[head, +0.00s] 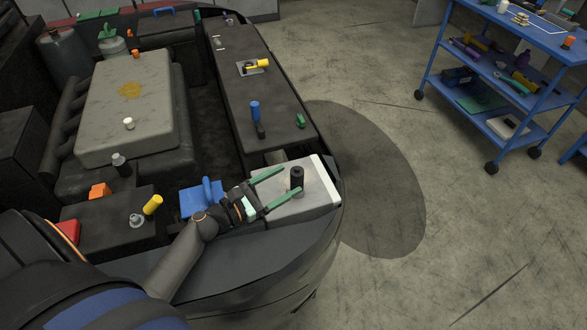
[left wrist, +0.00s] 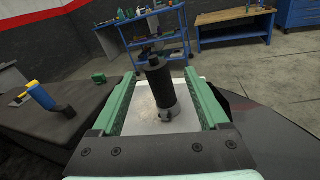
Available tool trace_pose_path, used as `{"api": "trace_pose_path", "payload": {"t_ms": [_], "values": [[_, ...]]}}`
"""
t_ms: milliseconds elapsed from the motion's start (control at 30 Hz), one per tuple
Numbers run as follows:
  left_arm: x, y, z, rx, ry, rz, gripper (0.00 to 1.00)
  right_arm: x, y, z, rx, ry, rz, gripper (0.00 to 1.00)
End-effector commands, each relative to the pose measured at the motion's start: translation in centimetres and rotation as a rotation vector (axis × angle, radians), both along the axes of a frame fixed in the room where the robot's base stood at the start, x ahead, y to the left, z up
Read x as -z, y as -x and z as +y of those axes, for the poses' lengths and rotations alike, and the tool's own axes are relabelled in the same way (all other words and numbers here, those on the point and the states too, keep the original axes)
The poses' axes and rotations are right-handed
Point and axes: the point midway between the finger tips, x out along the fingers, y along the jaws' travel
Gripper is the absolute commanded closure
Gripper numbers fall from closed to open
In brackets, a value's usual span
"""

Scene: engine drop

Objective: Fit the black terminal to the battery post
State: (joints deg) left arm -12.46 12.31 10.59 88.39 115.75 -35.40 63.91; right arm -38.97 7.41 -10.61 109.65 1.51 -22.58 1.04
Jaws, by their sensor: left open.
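The black terminal (head: 297,177) is a dark upright cylinder on the white-topped battery (head: 318,197) at the vehicle's near right corner. In the left wrist view the terminal (left wrist: 161,90) stands between my green fingers, with a narrower top and a small clamp-like foot. My left gripper (head: 290,180) is open, with one finger on either side of the terminal and visible gaps. The battery's pale top (left wrist: 142,122) shows below it. The post is not seen apart from the terminal, so I cannot tell how the terminal sits on it. My right gripper is not in view.
A blue-handled part (head: 255,113) and a green piece (head: 300,120) are on the dark ledge behind the battery. A blue box (head: 203,197) is left of my gripper. The large grey engine cover (head: 128,95) is further left. A blue cart (head: 480,85) stands right across open floor.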

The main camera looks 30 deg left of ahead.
Motion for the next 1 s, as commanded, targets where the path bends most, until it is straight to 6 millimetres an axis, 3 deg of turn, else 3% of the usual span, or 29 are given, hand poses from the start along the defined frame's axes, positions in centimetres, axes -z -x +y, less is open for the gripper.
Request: {"api": "trace_pose_path", "payload": {"t_ms": [200,700,1000], "values": [[-0.4,-0.8,-0.4,-0.004,0.187,0.024,0.22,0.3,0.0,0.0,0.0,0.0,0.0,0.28],[-0.2,-6.5,-3.0,-0.006,0.187,0.023,0.22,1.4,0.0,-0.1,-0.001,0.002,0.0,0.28],[-0.2,-7.0,-3.2,-0.006,0.185,0.024,0.22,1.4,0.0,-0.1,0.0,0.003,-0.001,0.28]]}}
